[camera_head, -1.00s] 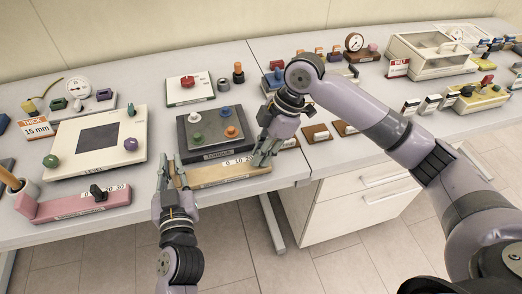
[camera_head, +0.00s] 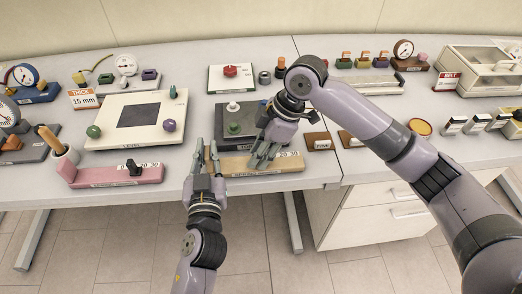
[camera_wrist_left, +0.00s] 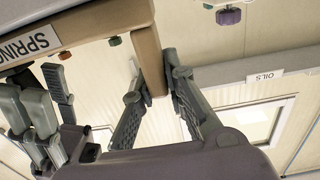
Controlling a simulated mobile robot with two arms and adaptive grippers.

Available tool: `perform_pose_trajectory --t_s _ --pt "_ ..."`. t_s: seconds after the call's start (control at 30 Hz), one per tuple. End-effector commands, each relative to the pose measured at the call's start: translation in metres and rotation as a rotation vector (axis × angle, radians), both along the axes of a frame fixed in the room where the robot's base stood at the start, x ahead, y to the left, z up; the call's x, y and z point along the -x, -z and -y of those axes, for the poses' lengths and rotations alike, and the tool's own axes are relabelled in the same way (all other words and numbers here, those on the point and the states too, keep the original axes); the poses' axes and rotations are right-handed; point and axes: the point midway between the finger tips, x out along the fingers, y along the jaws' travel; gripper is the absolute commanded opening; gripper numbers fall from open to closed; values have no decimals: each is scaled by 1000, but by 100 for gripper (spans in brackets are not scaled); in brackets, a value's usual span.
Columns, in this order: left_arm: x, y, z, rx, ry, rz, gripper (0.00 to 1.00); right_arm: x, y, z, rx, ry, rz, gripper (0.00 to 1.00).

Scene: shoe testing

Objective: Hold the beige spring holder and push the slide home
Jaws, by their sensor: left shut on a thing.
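The beige spring holder (camera_head: 285,165) lies at the table's front edge, with scale marks 20 and 30 showing at its right. Its SPRING label shows in the left wrist view, where the beige body (camera_wrist_left: 100,22) crosses the top. My left gripper (camera_head: 207,160) is shut on the holder's left end, with one finger on each side (camera_wrist_left: 152,85). My right gripper (camera_head: 260,160) comes down from above onto the middle of the holder. Its fingers hide the slide, and I cannot tell whether they are closed on it. They also show in the left wrist view (camera_wrist_left: 45,110).
A pink holder (camera_head: 110,175) with a black slide stands to the left. Behind the beige holder is a dark plate (camera_head: 240,120) with knobs; a cream plate (camera_head: 105,110) is further left. Small brown blocks (camera_head: 318,141) lie to the right.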

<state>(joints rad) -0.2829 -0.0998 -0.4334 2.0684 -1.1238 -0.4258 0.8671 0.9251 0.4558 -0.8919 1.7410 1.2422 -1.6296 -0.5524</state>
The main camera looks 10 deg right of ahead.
Motion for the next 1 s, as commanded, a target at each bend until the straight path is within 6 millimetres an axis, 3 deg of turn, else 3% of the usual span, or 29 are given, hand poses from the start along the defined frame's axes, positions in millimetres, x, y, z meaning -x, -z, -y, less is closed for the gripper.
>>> perform_pose_trajectory --t_s 0.13,0.47,0.57,1.0 --pt "0 0 -1 0 -3 0 0 -1 0 1 2 2 0 38" --pt "0 0 -2 -2 -5 0 0 -1 -3 4 3 4 1 38" --pt "0 0 -2 -2 -5 0 0 -2 -14 8 3 5 3 38" --pt "0 0 -2 -2 -6 -1 0 -2 -94 41 3 3 2 38"
